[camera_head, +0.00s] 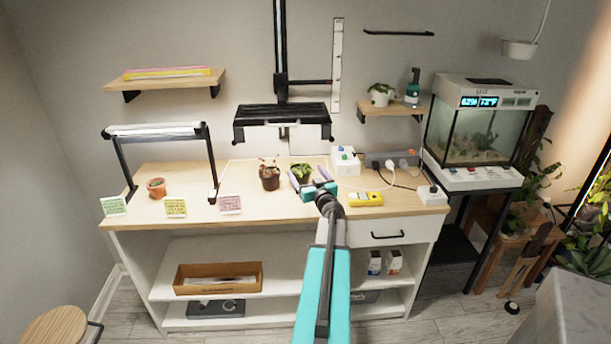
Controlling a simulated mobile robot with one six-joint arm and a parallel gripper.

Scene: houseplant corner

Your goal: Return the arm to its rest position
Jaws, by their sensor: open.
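My arm (322,300) is teal and black and reaches up from the bottom edge of the view to the workbench top. My gripper (302,181) is at its far end, low over the bench, with its two pale purple fingers apart. A small green plant in a dark pot (301,172) stands between or just behind the fingers; I cannot tell whether they touch it. The lower part of that pot is partly hidden by the gripper.
The wooden bench (240,183) also bears a dark pot (269,179) just left of my gripper, a terracotta pot (156,188), a yellow device (365,199) and a white box (345,161). A black overhead fixture (282,117) hangs behind. A glass tank (478,135) stands at right.

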